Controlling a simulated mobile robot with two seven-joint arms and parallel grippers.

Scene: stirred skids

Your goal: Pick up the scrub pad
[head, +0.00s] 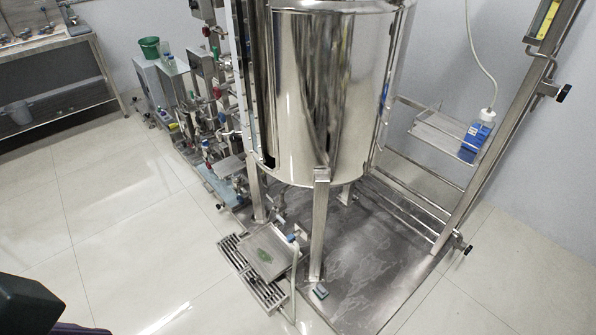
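A small dark green block with a pale face, which looks like the scrub pad (320,291), lies on the floor plate near the foot of the tank's front leg. It is small in the picture, so its detail is hard to tell. Nothing covers it. Neither of my grippers is in view. A dark part at the lower left edge looks like part of my own body.
A large steel tank (320,95) on legs stands on a metal skid plate (375,265). Tiled floor (120,225) is clear at left.

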